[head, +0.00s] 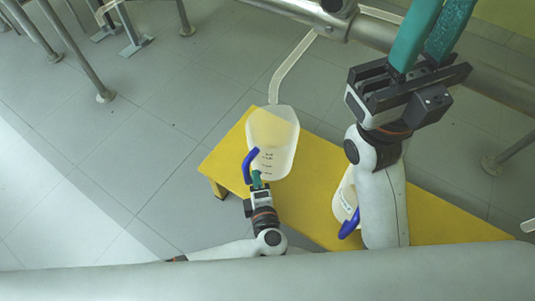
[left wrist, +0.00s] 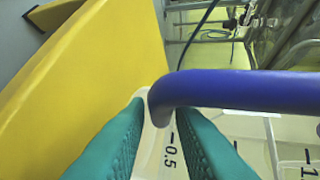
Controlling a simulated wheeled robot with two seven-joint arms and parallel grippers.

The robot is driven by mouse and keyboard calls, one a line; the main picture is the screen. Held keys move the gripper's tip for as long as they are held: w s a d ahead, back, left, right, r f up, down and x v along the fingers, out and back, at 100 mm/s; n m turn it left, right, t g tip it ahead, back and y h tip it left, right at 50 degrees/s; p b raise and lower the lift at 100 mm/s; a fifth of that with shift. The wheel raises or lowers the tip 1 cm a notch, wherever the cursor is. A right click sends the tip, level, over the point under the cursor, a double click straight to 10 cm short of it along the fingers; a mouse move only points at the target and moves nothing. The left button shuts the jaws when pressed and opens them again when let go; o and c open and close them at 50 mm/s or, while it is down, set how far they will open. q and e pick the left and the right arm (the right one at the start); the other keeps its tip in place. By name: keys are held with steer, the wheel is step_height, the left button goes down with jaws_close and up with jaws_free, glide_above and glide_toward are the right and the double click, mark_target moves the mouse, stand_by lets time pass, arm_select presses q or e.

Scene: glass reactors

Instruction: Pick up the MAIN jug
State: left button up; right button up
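A translucent white jug (head: 273,140) with a blue handle (head: 249,165) and dark scale marks stands on the left end of the yellow bench. A second white jug (head: 346,195) with a blue handle shows partly behind my right arm. I cannot read MAIN on either. My left gripper (head: 256,180) is at the first jug's handle. In the left wrist view, its teal fingers (left wrist: 160,125) are apart, with the bent end of the blue handle (left wrist: 240,90) at the tips between them. My right gripper (head: 436,35) is raised at upper right, apart from both jugs; its fingertips are cut off.
The yellow bench (head: 455,228) is low and bare towards its right end. Metal pipes (head: 375,33) cross the top right, near my right gripper. Metal legs (head: 75,50) stand at the upper left. Tiled floor left of the bench is clear.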

arm_select(q)
steer(key=shift+c, duration=0.4)
jaws_close()
steer(key=shift+r, duration=0.15)
